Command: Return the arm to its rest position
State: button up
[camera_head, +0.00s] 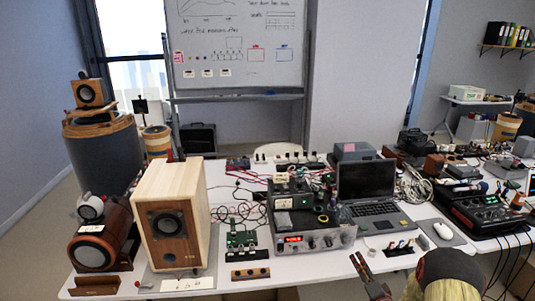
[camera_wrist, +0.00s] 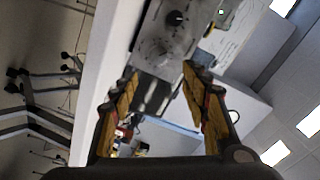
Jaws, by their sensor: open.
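My gripper (camera_head: 368,276) shows at the bottom right of the head view, in front of the table's front edge. My arm (camera_head: 448,275) shows beside it at the lower edge. In the wrist view my gripper (camera_wrist: 163,88) has its two fingers spread wide apart, with nothing between them. Beyond the fingers is a grey device with a dark knob (camera_wrist: 177,18), seen at a turned angle. The task names no object to handle.
The white table (camera_head: 300,268) holds a wooden speaker (camera_head: 183,215), an amplifier (camera_head: 315,236), an open laptop (camera_head: 368,190), a mouse (camera_head: 443,230) and a black mixer (camera_head: 482,209). Cables hang off its right front edge. A whiteboard (camera_head: 240,40) stands behind.

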jog(key=a+r+n+g+h, duration=0.1)
jog(key=a+r+n+g, duration=0.15)
jog(key=r, duration=0.65)
jog(key=a+r+n+g+h, duration=0.1)
jog(key=a+r+n+g, duration=0.15)
jog(key=r, duration=0.75)
jog(key=s+a+r+n+g, duration=0.1)
jog(key=s+a+r, duration=0.3)
jog(key=s, duration=0.2)
jog(key=s+a+r+n+g, duration=0.1)
jog(key=s+a+r, duration=0.25)
jog(key=s, duration=0.25)
jog(key=s+a+r+n+g, duration=0.1)
jog(key=s+a, duration=0.4)
jog(key=s, duration=0.9)
jog(key=s+a+r+n+g+y, duration=0.1)
jog(key=s+a+n+g, duration=0.3)
jog(key=s, duration=0.9)
jog(key=shift+s+a+y, duration=0.3)
jog(key=shift+s+a, duration=0.1)
jog(key=shift+a, duration=0.65)
